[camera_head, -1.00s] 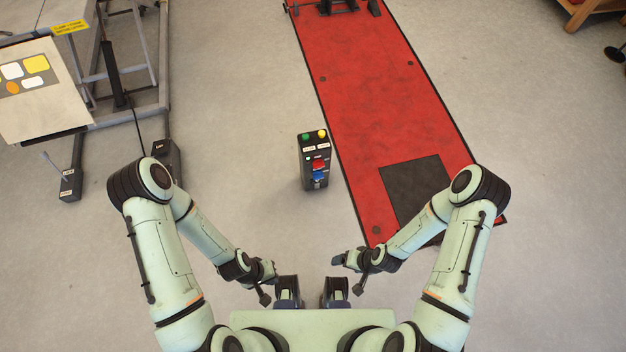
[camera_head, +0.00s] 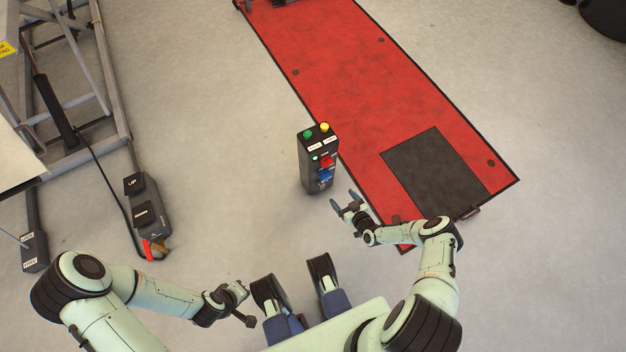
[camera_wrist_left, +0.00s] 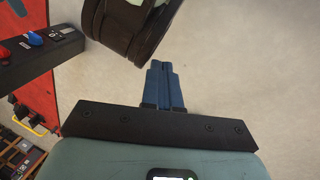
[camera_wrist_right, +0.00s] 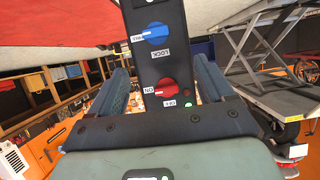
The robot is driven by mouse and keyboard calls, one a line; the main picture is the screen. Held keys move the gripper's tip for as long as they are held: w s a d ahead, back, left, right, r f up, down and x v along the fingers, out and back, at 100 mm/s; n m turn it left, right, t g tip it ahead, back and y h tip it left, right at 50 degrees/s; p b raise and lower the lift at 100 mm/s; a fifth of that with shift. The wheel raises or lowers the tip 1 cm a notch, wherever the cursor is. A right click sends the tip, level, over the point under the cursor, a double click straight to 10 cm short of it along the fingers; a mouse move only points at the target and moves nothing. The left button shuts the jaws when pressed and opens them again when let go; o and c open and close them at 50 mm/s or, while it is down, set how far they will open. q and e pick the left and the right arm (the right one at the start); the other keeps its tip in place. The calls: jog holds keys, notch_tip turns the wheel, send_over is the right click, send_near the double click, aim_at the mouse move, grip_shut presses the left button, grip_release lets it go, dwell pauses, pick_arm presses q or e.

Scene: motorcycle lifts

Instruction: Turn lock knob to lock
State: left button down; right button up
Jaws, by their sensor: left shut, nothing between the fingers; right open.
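The black control box (camera_head: 317,162) stands upright on the floor. Its blue lock knob (camera_head: 325,175) sits low on the sloped face, below a red knob (camera_head: 327,161). In the right wrist view, the blue knob (camera_wrist_right: 155,34) has its white mark towards the side label, not the LOCK label (camera_wrist_right: 161,53). My right gripper (camera_head: 347,201) is open and empty, just in front and right of the box, apart from it. In the right wrist view, its fingers flank the box outline. My left gripper (camera_head: 242,290) is shut and empty, low and away from the box; its closed fingers (camera_wrist_left: 165,85) show.
A red lift platform (camera_head: 350,70) with a dark plate lies right of the box, close to my right arm. A grey lift frame (camera_head: 80,100) and a pedal unit (camera_head: 148,215) stand at the left. Open floor lies between the pedal unit and the box.

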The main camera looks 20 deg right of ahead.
pick_arm(q)
jog(key=w+a+f+t+y+b, duration=0.1)
jog(key=w+a+f+t+b, duration=0.1)
jog(key=w+a+f+b, duration=0.25)
pick_arm(e)
send_near(327, 178)
jog(key=x, duration=0.4)
jog(key=b+x, duration=0.1)
jog(key=x, duration=0.3)
jog(key=shift+b, duration=0.35)
pick_arm(q)
jog(key=s+f+g, duration=0.2)
jog(key=s+f, duration=0.2)
jog(key=shift+s+d+f+n, duration=0.25)
jog(key=shift+d+f+n, duration=0.05)
jog(key=shift+n, duration=0.1)
pick_arm(e)
jog(key=shift+w+f, duration=0.1)
jog(key=shift+w, duration=0.2)
jog(key=c, duration=1)
